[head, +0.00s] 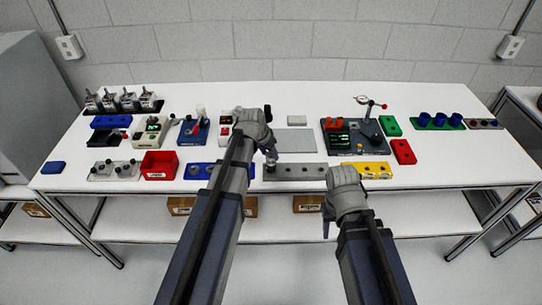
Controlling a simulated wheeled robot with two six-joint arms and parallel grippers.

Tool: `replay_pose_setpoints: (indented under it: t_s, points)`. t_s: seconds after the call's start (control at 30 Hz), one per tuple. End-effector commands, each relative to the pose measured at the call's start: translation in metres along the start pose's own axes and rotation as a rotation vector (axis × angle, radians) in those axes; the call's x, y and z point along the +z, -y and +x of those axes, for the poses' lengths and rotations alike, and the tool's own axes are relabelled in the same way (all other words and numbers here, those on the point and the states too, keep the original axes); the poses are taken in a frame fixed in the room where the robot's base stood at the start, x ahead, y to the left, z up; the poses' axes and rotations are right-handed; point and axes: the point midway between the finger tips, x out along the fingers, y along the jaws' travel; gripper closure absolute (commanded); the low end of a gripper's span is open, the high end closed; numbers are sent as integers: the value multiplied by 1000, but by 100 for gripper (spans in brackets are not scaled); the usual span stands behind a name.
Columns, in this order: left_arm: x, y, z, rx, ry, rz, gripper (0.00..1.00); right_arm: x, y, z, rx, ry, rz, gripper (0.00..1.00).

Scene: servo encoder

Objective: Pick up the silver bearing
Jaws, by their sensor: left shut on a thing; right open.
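My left gripper (270,156) is shut just above the left part of a grey tray (296,172) near the front of the table. It holds a small silvery thing, apparently the silver bearing, mostly hidden by the fingers. I cannot tell whether the bearing still touches the tray. The grey tray has several round dark spots along its top. My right gripper (328,220) is open and empty, hanging down in front of the table's front edge.
A red bin (160,165), a blue tray (200,171) and a clear tray (113,170) stand to the left. A yellow tray (368,170) lies to the right. A dark workstation (352,136) and a flat grey mat (296,140) lie behind. The table's front right is clear.

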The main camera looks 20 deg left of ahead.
Motion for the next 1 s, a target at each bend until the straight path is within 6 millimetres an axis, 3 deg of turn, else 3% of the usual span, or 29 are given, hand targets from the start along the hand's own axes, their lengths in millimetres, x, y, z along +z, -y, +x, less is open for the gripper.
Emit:
replay_pose_setpoints:
  t_s: [0.03,0.2,0.67,1.0]
  points:
    - [0,0,0,0,0,0,81,0,0,0,0,0,0,50]
    - [0,0,0,0,0,0,100,0,0,0,0,0,0,50]
    - [-2,0,-5,0,0,0,100,0,0,-6,0,0,0,50]
    - [-17,0,-41,0,0,0,100,3,-4,-44,0,0,-1,50]
